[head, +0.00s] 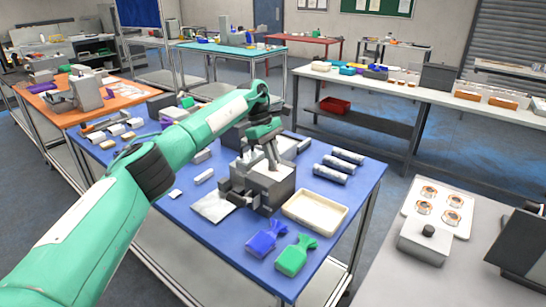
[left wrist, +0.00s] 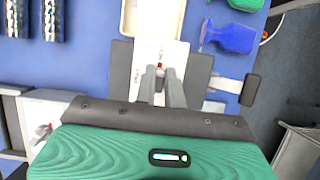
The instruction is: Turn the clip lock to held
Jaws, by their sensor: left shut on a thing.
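A grey block-shaped fixture (head: 264,185) stands on the blue table. In the left wrist view its white top plate (left wrist: 172,52) shows, with dark grey blocks on both sides. A small red piece (left wrist: 160,66) and tiny lettering on the plate lie just at my fingertips; I take this piece to be the clip lock. My left gripper (head: 271,165) comes down from above onto the top of the fixture. In the left wrist view its two fingers (left wrist: 162,88) are close together, shut on the small part there. The fingers hide most of it, so its setting cannot be read. My right gripper is not in view.
A cream tray (head: 315,211) sits right of the fixture. Dark cylinders (head: 338,165) lie behind. A white sheet (head: 213,206) lies to the left.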

